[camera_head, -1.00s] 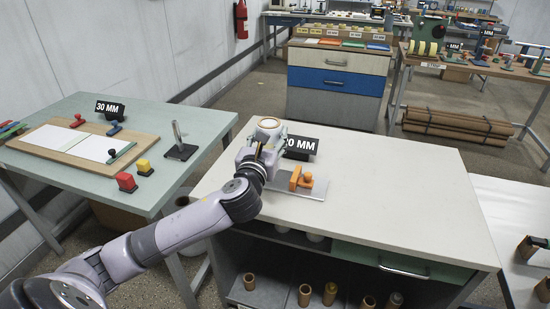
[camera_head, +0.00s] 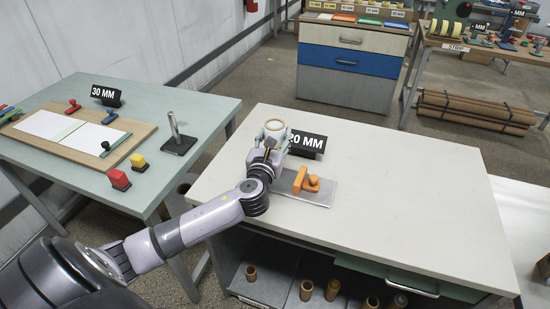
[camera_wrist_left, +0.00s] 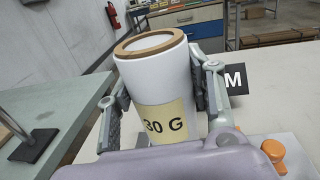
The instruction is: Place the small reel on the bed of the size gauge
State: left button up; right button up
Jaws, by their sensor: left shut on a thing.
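The small reel (camera_wrist_left: 160,85) is a white roll with a tan rim on top and a cream label reading "30 G". My left gripper (camera_head: 272,138) is shut around its sides and holds it upright. In the head view the reel's top (camera_head: 275,125) shows above the fingers; its lower end is hidden. The size gauge is a flat grey bed (camera_head: 318,195) with an orange clamp (camera_head: 304,181), on the white table. The reel is behind and left of the bed, beside the "20 MM" sign (camera_head: 306,143). My right gripper is not in view.
The white table (camera_head: 410,185) is clear to the right of the gauge. The green table (camera_head: 205,108) at left carries a board, a "30 MM" sign (camera_head: 106,96), a spindle stand (camera_head: 178,140), and red and yellow blocks. Several small cores sit on the shelf below.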

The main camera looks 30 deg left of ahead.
pick_arm(q)
notch_tip(320, 180, down, 3)
jog(key=shift+s+r, duration=0.1)
jog(key=shift+f+b, duration=0.45)
jog(key=shift+f, duration=1.55)
jog(key=shift+f, duration=0.15)
jog(key=o, duration=1.2)
